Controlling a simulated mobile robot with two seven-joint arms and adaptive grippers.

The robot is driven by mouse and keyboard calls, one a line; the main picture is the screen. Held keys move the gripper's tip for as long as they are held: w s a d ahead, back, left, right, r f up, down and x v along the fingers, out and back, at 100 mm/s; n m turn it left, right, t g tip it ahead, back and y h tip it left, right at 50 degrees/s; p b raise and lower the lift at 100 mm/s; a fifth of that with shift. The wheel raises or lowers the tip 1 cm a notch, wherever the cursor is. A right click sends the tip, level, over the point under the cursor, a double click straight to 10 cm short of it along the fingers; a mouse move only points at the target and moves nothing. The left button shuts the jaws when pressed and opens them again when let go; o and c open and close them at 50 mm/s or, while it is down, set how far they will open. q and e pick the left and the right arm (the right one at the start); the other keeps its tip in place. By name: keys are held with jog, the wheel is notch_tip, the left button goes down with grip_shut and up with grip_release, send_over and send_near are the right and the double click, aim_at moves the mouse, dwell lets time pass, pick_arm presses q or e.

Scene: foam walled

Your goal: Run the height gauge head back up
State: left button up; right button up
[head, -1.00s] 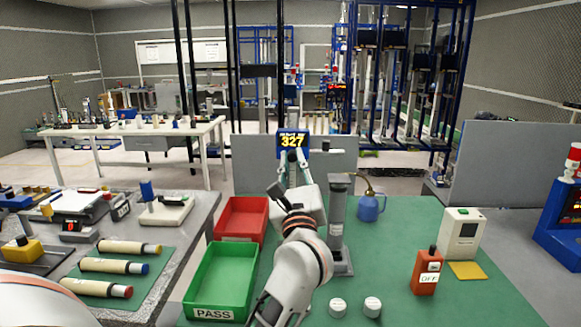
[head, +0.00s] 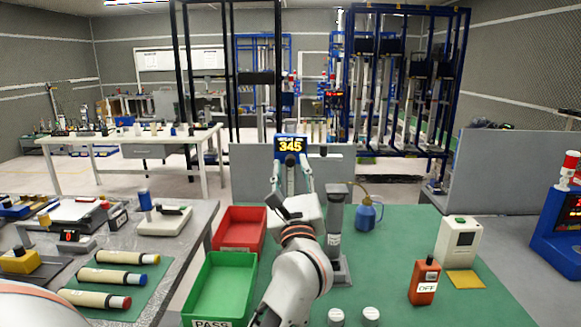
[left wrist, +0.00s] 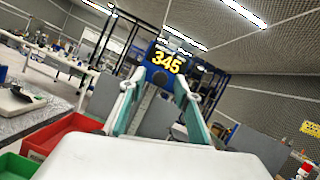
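In the left wrist view the fingers close in on the head just under the display. The contact itself is partly hidden. A strip of the gauge's column (left wrist: 146,104) shows between the fingers. The gauge's base is hidden behind my arm. My right gripper is not in view.
A grey column stand (head: 335,235) stands close right of my left arm. A blue oil can (head: 367,216), an orange device (head: 425,282) and a white box (head: 459,243) are further right. Red (head: 240,232) and green (head: 219,287) bins lie left. A grey partition (head: 333,172) stands behind.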

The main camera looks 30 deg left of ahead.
pick_arm(q)
jog(key=v, duration=1.1)
jog(key=shift+s, duration=0.1)
jog(key=s+d+f+n+t+h, duration=0.1)
jog(key=d+f+n+h, duration=0.45)
jog(key=f+n, duration=0.4)
jog(key=s+d+f+n+t+h, duration=0.1)
jog(key=d+f+n+h, duration=0.4)
jog(key=n, duration=0.8)
jog(key=d+f+n+h, duration=0.4)
jog(key=f+n+h, duration=0.4)
jog(key=n, duration=0.4)
jog(key=s+a+f+m+g+y, duration=0.1)
jog(key=s+f+m+g, duration=0.3)
jog(key=f, duration=1)
jog(key=s+a+f+m+g+y, duration=0.1)
jog(key=s+a+f+m+g, duration=0.2)
jog(key=s+f+m, duration=0.6)
notch_tip(320, 180, down, 6)
jog(key=shift+s+a+r+m+g, duration=0.15)
jog(key=shift+s+m+g, duration=0.3)
jog(key=shift+g, duration=0.45)
